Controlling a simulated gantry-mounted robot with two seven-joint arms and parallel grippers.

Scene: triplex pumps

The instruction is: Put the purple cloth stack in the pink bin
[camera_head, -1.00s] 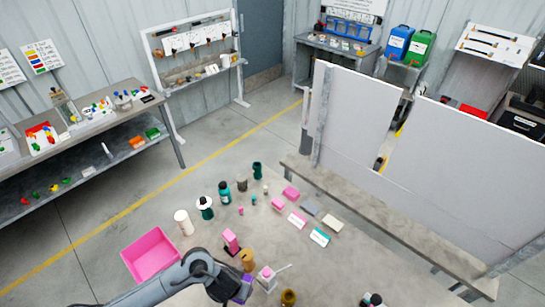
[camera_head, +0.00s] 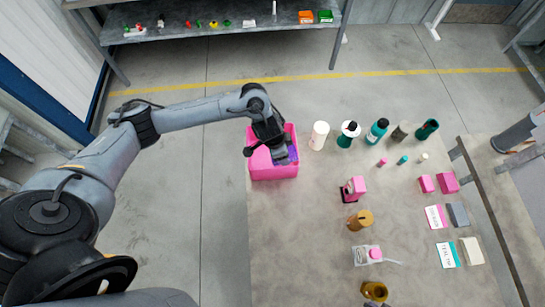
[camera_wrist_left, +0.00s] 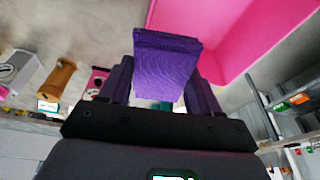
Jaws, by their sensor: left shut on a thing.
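The purple cloth stack (camera_wrist_left: 167,65) is between the fingers of my left gripper (camera_wrist_left: 163,88) in the left wrist view. In the head view my left gripper (camera_head: 280,157) is over the pink bin (camera_head: 272,173), and a little of the purple stack (camera_head: 292,153) shows beside it, within the bin's outline. The pink bin also shows in the left wrist view (camera_wrist_left: 232,35), up and right of the stack. The arm hides part of the bin's inside, and I cannot tell how low the stack is. My right gripper is not in view.
A white cylinder (camera_head: 319,135) stands close to the bin's right side, with several bottles along the table's (camera_head: 310,240) far edge. The table's front left is clear.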

